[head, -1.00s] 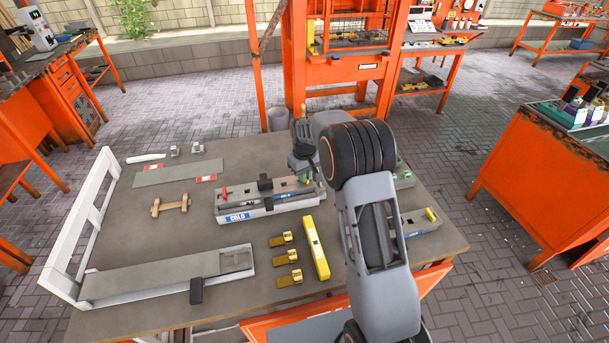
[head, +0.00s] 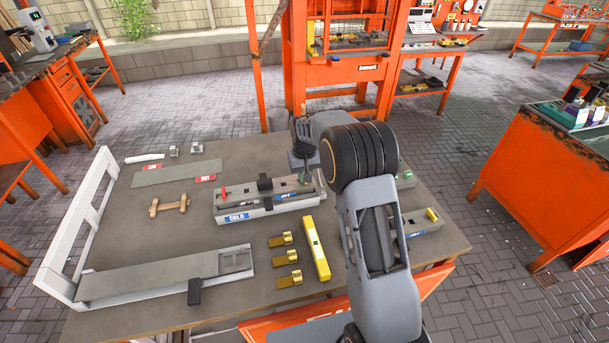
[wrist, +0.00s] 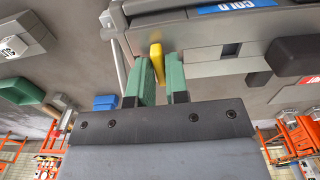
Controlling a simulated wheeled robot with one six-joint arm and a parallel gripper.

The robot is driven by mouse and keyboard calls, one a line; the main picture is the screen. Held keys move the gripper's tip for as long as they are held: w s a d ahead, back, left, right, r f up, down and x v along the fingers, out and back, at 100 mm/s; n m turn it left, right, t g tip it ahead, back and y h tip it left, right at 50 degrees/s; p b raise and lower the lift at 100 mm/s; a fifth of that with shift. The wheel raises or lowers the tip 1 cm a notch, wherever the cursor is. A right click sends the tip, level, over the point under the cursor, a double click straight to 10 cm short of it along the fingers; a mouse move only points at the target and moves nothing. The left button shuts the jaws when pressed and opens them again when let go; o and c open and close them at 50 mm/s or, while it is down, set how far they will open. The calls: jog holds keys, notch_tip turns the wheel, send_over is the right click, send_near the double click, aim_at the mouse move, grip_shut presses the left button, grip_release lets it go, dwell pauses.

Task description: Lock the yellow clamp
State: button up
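The grey mould labelled COLD (head: 240,211) sits near the middle of the workbench. It has a red lever at its left end and a black block on top. In the wrist view a yellow clamp lever (wrist: 156,60) sticks out from the side of the COLD mould (wrist: 185,28). My gripper (wrist: 163,72) has two green fingers standing apart, with the yellow lever at their tips, between or just beyond them. I cannot tell whether they touch it. In the head view my gripper (head: 304,178) is at the mould's right end and the yellow lever cannot be made out.
Several small gold-yellow pieces (head: 288,257) and a yellow bar (head: 316,248) lie in front of the mould. Another grey block (head: 420,220) with a yellow part is right, partly behind my arm. A wooden piece (head: 169,206) and grey plate (head: 175,174) lie left.

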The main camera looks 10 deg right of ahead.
jog(key=o, duration=0.4)
jog(key=shift+c, duration=0.2)
notch_tip(320, 180, up, 14)
jog(key=b, duration=0.1)
dwell(0.5)
jog(key=s+f+t, duration=0.1)
jog(key=s+t, duration=0.3)
jog(key=s, duration=2.3)
jog(key=shift+s+d, duration=0.15)
jog(key=shift+s, duration=0.15)
